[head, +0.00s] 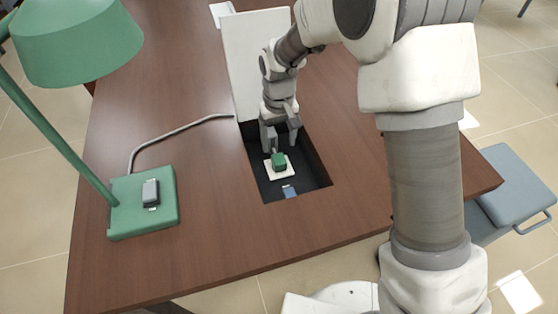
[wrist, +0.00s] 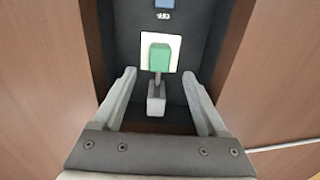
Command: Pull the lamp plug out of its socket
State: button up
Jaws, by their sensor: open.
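The green lamp plug (head: 279,160) sits at a white square socket plate (head: 268,172) inside a dark recess in the table. In the wrist view the plug (wrist: 160,57) lies against the plate (wrist: 175,46), with a grey stem and block (wrist: 156,98) extending from it toward my gripper. My gripper (head: 281,144) reaches down into the recess close to the plug. In the wrist view my open fingers (wrist: 158,76) lie to the left and right of the plug and grey block, with gaps on both sides. Nothing is held.
The recess walls (head: 318,165) are close around my gripper. A white lid (head: 256,65) stands raised behind it. A blue switch (head: 289,191) is near the plate. A green lamp (head: 80,45) stands left, with a grey cord (head: 165,135). A blue stool (head: 512,190) is at right.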

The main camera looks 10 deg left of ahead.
aim_at(279, 159)
notch_tip(279, 159, down, 8)
jog(key=shift+r+b, duration=0.1)
jog(key=shift+b, duration=0.7)
jog(key=shift+c, duration=0.3)
grip_shut()
dwell(0.6)
